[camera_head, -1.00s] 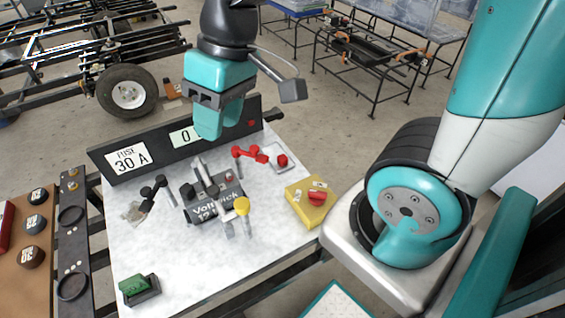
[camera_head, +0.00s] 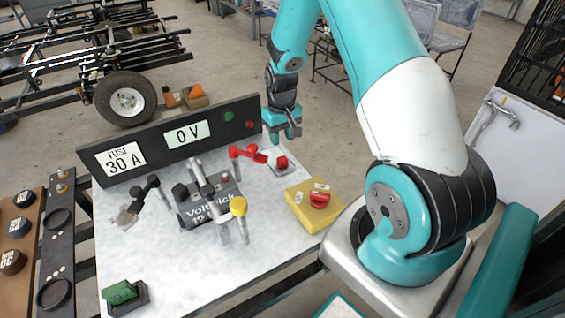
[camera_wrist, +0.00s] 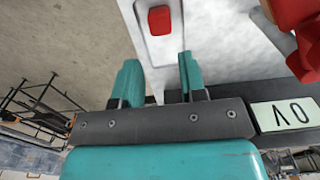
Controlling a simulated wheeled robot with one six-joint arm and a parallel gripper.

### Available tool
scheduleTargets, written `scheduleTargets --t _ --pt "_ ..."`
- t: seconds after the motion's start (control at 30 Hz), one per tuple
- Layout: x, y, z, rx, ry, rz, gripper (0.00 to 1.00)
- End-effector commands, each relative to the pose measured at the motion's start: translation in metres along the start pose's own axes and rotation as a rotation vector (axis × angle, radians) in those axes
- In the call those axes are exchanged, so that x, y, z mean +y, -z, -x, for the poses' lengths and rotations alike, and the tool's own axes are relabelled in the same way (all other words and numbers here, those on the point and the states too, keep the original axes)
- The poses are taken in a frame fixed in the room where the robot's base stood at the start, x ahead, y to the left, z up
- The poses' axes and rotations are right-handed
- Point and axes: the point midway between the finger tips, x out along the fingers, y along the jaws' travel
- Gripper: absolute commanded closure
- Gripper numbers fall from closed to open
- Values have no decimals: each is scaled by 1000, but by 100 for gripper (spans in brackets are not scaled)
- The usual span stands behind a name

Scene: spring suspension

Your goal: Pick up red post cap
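The red post cap (camera_head: 281,162) sits on a small pale plate at the right back of the white table. In the wrist view the red cap (camera_wrist: 159,20) shows at the top, on its light plate, beyond the fingertips. My gripper (camera_head: 282,140) is behind and just above the cap in the head view. In the wrist view my gripper (camera_wrist: 157,75) has two teal fingers spread apart with nothing between them.
A red clamp (camera_head: 248,153) lies just left of the cap. The black panel (camera_head: 150,148) with displays stands along the back edge. A battery (camera_head: 208,200) is mid-table, and a yellow box with a red knob (camera_head: 319,200) is in front of the cap. A green block (camera_head: 119,292) sits front left.

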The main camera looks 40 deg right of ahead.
Motion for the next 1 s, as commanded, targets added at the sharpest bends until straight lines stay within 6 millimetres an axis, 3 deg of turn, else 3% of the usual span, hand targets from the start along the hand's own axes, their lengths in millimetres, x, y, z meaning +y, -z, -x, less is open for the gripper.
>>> scheduleTargets --t 0.1,0.37,0.63,0.97,1.0 --pt "0 0 -23 -3 1 1 62" --pt "-1 0 -43 0 1 1 62" --pt "-1 0 -82 -1 1 1 62" --pt "-1 1 -90 1 1 1 62" --pt "-1 1 -90 1 1 1 71"
